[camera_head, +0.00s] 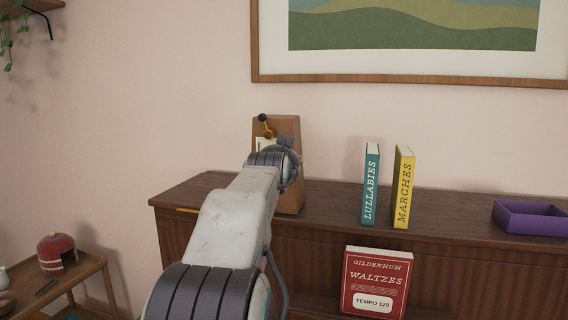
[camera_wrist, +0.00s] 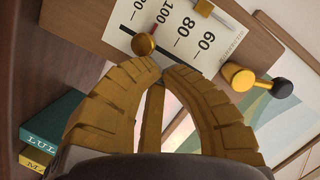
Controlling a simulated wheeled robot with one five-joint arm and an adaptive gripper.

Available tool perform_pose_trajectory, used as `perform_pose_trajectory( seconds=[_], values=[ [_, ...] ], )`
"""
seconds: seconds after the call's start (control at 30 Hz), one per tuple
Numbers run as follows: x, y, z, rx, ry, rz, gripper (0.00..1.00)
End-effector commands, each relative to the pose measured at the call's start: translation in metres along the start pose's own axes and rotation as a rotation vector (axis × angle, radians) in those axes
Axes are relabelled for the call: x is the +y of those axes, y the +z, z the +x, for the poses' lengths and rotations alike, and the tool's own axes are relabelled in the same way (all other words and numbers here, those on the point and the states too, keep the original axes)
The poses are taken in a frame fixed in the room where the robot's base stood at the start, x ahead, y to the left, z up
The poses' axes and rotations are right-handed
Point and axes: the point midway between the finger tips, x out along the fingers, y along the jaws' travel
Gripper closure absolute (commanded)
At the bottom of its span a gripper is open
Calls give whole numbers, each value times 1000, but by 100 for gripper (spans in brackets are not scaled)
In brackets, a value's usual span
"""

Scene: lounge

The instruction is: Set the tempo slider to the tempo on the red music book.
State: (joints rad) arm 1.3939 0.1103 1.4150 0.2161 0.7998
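The red music book (camera_head: 376,282) stands upright against the cabinet front; its label reads "TEMPO 120". The wooden metronome (camera_head: 290,200) stands on the cabinet, partly hidden by my arm. In the wrist view its white scale plate (camera_wrist: 127,24) lies sideways, with 60, 80 and 100 readable.
A teal book (camera_head: 371,185) and a yellow book (camera_head: 404,188) stand on the cabinet right of the metronome. A purple tray (camera_head: 530,220) is farther right. A gold, black-ended knob (camera_wrist: 240,78) sticks out near my right finger. A side table (camera_head: 85,272) stands lower left.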

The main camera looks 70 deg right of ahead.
Motion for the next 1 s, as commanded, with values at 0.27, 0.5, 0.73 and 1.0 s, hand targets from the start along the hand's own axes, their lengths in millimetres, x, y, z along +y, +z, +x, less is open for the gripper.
perform_pose_trajectory(
  seconds=[0.27,0.5,0.73,1.0],
  values=[
    [18,18,5,-2,1,0,100],
    [25,25,6,-4,4,0,100],
    [26,26,7,-9,9,0,100],
    [20,22,5,-9,6,0,100]
  ],
)
